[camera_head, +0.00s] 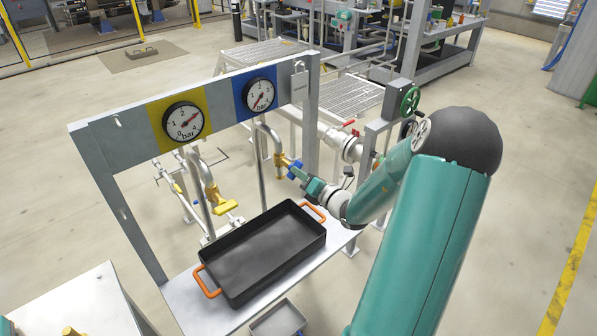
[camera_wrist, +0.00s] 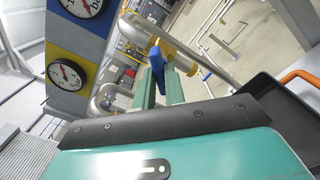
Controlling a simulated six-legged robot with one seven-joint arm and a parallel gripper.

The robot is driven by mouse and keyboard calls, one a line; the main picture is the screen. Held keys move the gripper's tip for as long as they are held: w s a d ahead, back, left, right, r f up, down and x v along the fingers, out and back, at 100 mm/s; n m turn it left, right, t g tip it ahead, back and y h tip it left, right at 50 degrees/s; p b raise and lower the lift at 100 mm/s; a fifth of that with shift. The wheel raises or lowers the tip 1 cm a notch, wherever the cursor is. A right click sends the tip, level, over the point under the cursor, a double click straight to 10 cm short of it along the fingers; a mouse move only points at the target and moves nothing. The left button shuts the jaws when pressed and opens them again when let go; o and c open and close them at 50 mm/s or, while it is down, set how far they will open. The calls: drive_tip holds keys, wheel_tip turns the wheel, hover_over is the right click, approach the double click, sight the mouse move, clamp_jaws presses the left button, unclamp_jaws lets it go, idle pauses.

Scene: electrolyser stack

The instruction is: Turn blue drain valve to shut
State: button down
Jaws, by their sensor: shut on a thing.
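The blue drain valve handle (camera_head: 294,168) sits on a brass valve body at the lower end of the pipe under the blue-backed gauge. My gripper (camera_head: 298,174) reaches it from the right, with its fingers at the handle. In the wrist view the blue handle (camera_wrist: 157,64) stands between the two green fingers of my gripper (camera_wrist: 160,88), which are shut on it. The fingers hide part of the handle, so its exact angle is hard to tell.
A black tray (camera_head: 234,293) with orange handles lies on the shelf below. A yellow-handled valve (camera_head: 225,206) hangs to the left. A gauge panel (camera_head: 218,88) stands above. A red-levered valve (camera_head: 350,148) and a green handwheel (camera_head: 409,101) are to the right, near my arm.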

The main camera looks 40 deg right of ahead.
idle(0.3)
drive_tip(key=m, duration=0.4)
drive_tip(key=shift+m, duration=0.3)
drive_tip(key=m, duration=0.4)
drive_tip(key=c, duration=1.3)
unclamp_jaws()
drive_tip(key=shift+s, duration=0.1)
drive_tip(key=s, duration=0.7)
drive_tip(key=shift+d, duration=0.1)
